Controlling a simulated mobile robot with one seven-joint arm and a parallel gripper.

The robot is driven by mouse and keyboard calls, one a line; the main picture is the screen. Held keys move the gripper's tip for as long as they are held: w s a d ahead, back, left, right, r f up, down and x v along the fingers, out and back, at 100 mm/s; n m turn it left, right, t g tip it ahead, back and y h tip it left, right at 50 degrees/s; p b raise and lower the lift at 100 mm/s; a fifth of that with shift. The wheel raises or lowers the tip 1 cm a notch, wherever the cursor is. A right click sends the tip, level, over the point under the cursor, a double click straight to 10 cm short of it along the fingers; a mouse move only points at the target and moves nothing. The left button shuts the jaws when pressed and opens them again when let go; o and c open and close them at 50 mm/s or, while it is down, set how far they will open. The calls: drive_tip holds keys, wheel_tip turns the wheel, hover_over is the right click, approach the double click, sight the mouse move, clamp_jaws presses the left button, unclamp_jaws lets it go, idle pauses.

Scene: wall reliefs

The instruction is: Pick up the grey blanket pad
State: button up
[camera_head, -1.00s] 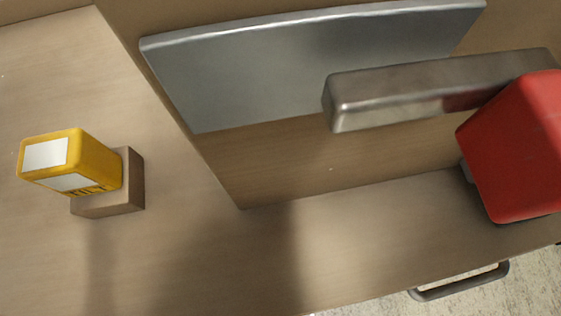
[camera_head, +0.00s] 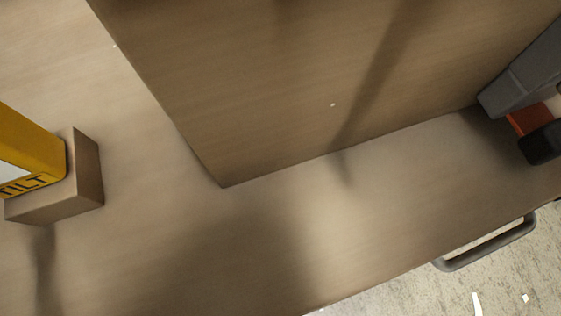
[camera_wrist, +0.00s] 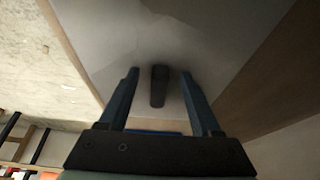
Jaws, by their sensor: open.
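My gripper (camera_wrist: 159,74) is open, its two dark bluish fingers apart in the wrist view. A narrow dark grey rounded bar (camera_wrist: 158,86) shows between the fingers, against a broad pale grey surface. It looks like the grey blanket pad, but I cannot tell for certain. I see nothing held, and I cannot tell how far the bar is from the fingertips. No clear grey pad shows in the head view. A dark grey part (camera_head: 525,75) with red and black pieces reaches in at the right edge there; I cannot tell what it is.
A large wooden panel (camera_head: 290,85) fills the top. A grey loop handle (camera_head: 485,245) stands at the lower right edge, beside speckled floor.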

clamp_jaws()
idle(0.3)
drive_tip(key=shift+r+p, duration=0.25)
drive_tip(key=shift+p, duration=0.05)
